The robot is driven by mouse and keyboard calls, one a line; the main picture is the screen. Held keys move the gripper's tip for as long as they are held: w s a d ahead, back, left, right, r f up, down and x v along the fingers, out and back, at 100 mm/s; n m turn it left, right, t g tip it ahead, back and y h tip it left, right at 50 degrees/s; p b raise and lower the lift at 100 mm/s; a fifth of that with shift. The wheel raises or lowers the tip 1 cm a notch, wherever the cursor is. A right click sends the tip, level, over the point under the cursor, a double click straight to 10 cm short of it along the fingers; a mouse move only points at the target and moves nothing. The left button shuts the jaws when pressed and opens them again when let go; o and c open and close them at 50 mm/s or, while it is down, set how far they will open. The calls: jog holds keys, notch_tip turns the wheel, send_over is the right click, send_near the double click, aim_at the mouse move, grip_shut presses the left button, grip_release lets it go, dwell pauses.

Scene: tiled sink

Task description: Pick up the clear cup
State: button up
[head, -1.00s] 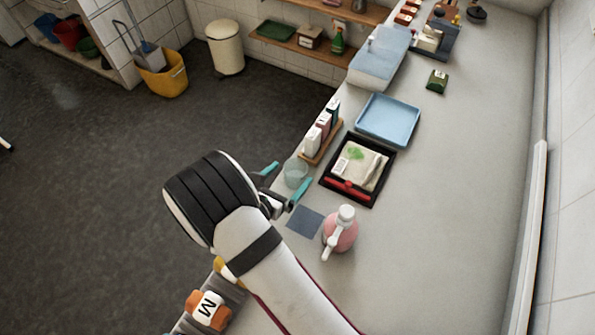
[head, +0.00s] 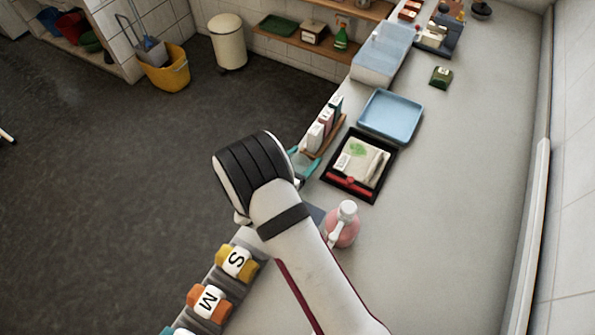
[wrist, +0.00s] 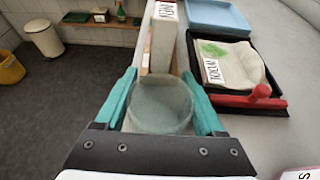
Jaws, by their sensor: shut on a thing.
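The clear cup (wrist: 160,104) is a see-through, faintly greenish cup between the two teal fingers of my gripper (wrist: 162,106) in the wrist view. The fingers touch it on both sides, so my gripper is shut on it. In the head view my gripper (head: 304,166) is at the counter's left edge, beside the black tray, and mostly hidden behind my arm.
A black tray (head: 379,188) with a cloth and red-handled tool lies right of my gripper. A rack of upright boxes (head: 317,136) stands just beyond. A pink bottle (head: 343,227) stands near my arm. A blue tray (head: 390,114) lies farther back.

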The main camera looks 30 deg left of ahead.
jog(key=shift+c, duration=1.2)
jog(key=shift+r, duration=0.1)
